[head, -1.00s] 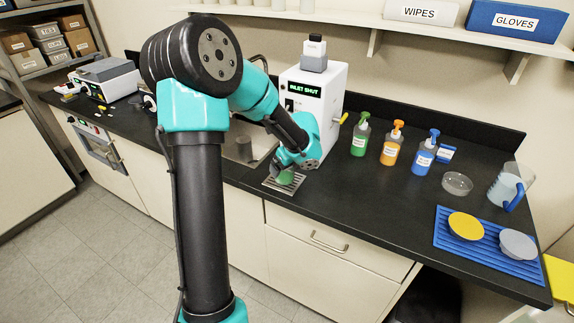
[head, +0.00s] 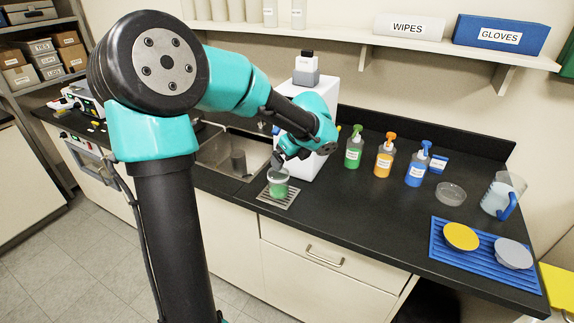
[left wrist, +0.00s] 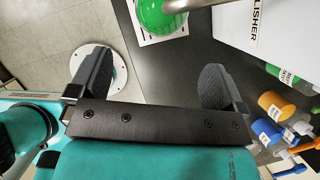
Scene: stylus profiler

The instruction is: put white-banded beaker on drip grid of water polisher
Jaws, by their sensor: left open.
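The beaker (head: 279,188), green in its lower part with a pale upper part, stands upright on the drip grid (head: 291,200) in front of the water polisher (head: 324,95). In the left wrist view the beaker (left wrist: 160,14) and a corner of the grid (left wrist: 146,39) show at the top edge. My left gripper (head: 284,156) is just above and behind the beaker in the head view. In the left wrist view its fingers (left wrist: 155,82) are wide apart with nothing between them, clear of the beaker. My right gripper is not in view.
A sink (head: 217,152) lies left of the grid. Green (head: 354,152), orange (head: 384,160) and blue (head: 416,170) pump bottles stand to the right. A glass dish (head: 451,193), a jug (head: 497,198) and a blue drying mat (head: 481,273) are farther right. The counter front between is clear.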

